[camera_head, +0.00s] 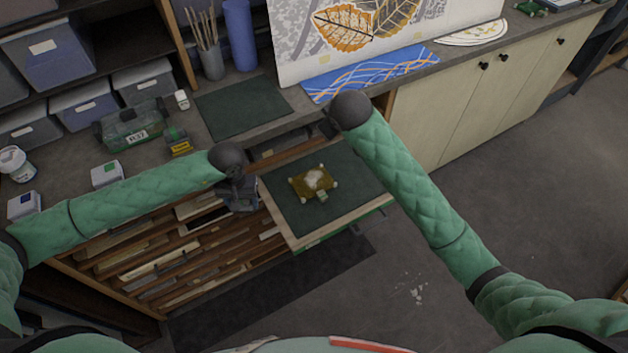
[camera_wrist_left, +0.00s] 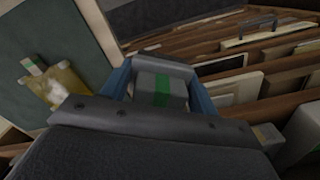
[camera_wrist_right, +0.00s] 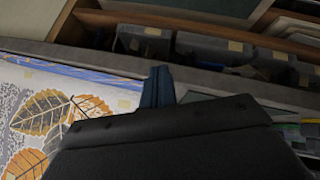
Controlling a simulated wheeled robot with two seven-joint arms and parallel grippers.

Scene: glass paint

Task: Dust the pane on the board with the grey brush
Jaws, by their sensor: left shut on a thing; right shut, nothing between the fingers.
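The pane (camera_head: 313,182) is a small amber piece with a pale dusty patch, lying on the dark green top of the pulled-out board (camera_head: 280,205). The pane also shows at the left of the left wrist view (camera_wrist_left: 60,88). My left gripper (camera_head: 240,197) is just left of the board, over the rack. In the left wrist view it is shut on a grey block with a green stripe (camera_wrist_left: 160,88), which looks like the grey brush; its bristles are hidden. My right gripper (camera_wrist_right: 158,85) is shut and empty, near the counter edge beyond the board's far right.
Slotted shelves with flat panels (camera_head: 165,255) lie under my left arm. Open floor lies to the right.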

